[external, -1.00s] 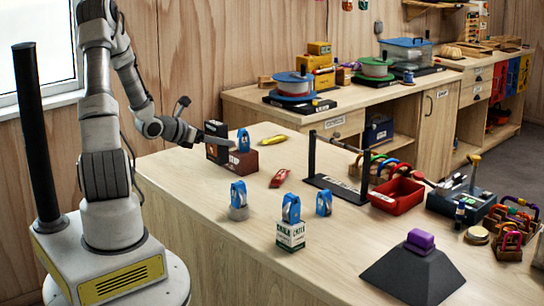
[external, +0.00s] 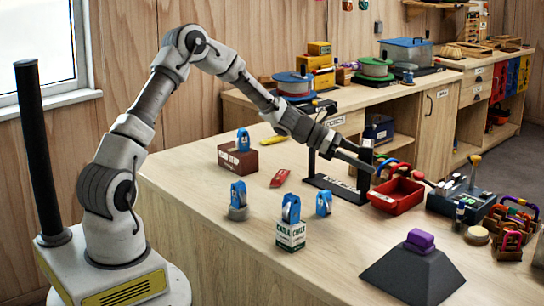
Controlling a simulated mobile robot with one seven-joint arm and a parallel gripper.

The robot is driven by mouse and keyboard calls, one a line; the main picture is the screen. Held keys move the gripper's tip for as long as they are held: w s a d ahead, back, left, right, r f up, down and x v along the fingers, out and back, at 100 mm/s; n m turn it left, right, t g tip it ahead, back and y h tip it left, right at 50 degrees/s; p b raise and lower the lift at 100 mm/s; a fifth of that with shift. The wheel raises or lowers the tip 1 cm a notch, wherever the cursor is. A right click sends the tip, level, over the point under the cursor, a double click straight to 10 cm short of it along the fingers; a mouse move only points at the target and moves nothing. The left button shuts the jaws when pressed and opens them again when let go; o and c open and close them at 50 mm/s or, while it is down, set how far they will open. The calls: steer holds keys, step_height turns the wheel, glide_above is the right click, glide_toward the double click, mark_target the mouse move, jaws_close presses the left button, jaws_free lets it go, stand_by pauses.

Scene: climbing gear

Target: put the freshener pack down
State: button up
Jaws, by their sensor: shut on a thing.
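My gripper (external: 357,155) is at the end of the outstretched arm, in front of the black rack (external: 312,160) and left of the red tray (external: 397,196). Its two pale fingers point right and are shut on the freshener pack. The pack is hard to make out against the rack's dark right post. I cannot tell its tilt or its height above the bench.
A dark red box (external: 238,158) with a blue item on top stands at the back left of the bench (external: 200,165). More blue items stand by a white-green carton (external: 290,235). A red tool (external: 280,178) lies between. The bench's front left is bare.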

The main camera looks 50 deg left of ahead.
steer(key=d+m+g+h, duration=0.1)
steer(key=d+m+g, duration=0.1)
steer(key=d, duration=1.1)
steer(key=shift+m+h, duration=0.3)
steer(key=shift+s+a+f+b, duration=0.1)
steer(key=shift+f+b, duration=0.05)
steer(key=shift+f, duration=1.55)
steer(key=shift+s+f+b, duration=0.15)
steer(key=shift+f+b, duration=0.05)
steer(key=shift+f, duration=1.45)
steer(key=shift+s+a+f+b, duration=0.1)
steer(key=shift+f+b, duration=0.05)
steer(key=shift+f, duration=1.55)
steer(key=shift+f, duration=0.25)
steer(key=o, duration=1.2)
steer(key=shift+c, duration=0.2)
steer(key=shift+r, duration=0.1)
